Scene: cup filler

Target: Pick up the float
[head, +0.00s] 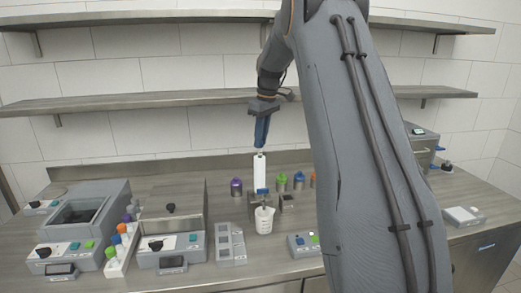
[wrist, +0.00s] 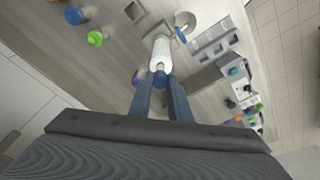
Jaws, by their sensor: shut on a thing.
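Small purple (head: 236,187), green (head: 282,181) and blue (head: 299,180) capped bottles stand behind the beaker. A grey compartment tray (head: 231,244) and a grey machine (head: 172,250) are to the left. A shelf (head: 180,102) runs along the wall behind my gripper.

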